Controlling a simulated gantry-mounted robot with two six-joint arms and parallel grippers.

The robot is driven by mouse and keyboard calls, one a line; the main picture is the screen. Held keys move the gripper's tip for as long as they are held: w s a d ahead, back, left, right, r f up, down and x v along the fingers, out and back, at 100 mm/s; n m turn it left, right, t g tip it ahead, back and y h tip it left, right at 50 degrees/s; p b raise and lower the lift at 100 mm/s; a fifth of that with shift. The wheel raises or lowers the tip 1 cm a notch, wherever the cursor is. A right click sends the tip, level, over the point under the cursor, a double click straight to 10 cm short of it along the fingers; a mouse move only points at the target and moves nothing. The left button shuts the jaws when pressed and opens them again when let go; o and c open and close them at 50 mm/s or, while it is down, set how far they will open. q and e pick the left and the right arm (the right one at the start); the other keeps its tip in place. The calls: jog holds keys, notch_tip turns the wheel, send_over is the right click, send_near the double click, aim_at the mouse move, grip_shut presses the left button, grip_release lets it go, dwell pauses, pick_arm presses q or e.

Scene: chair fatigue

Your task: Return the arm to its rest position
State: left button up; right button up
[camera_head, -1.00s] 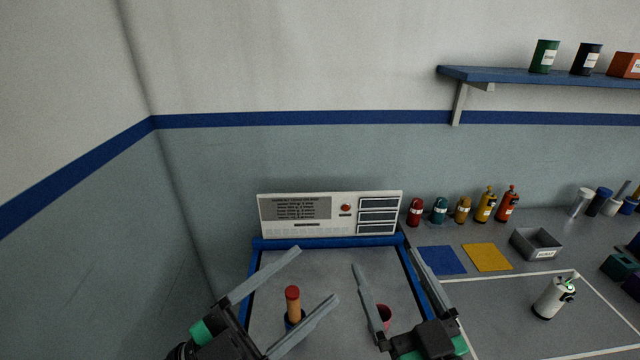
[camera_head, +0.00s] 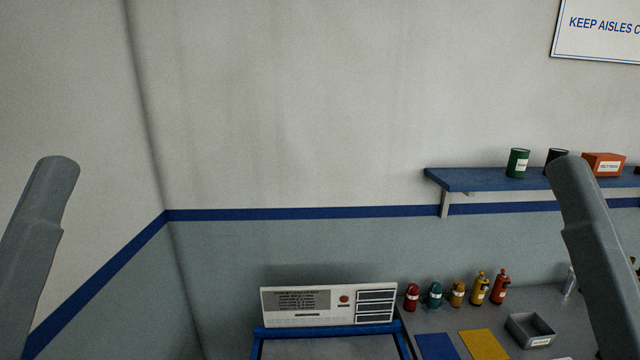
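A single grey finger-like bar of my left gripper (camera_head: 52,185) stands upright at the left edge of the head view. A matching bar of my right gripper (camera_head: 578,185) stands at the right edge, in front of the shelf and bench. The rest of both grippers is out of view, so their opening does not show. Nothing is seen held by either one. Both bars look close to the camera and are well apart from each other.
A white panel (camera_head: 330,305) stands behind a blue-rimmed tray (camera_head: 330,331). Several small bottles (camera_head: 457,293), a blue mat (camera_head: 436,346), a yellow mat (camera_head: 483,345) and a grey bin (camera_head: 531,329) are to its right. A blue shelf (camera_head: 475,180) holds cans. The middle is clear.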

notch_tip(320, 180, up, 22)
jog(key=p, duration=1.7)
jog(key=shift+f+p, duration=0.2)
jog(key=shift+p, duration=0.2)
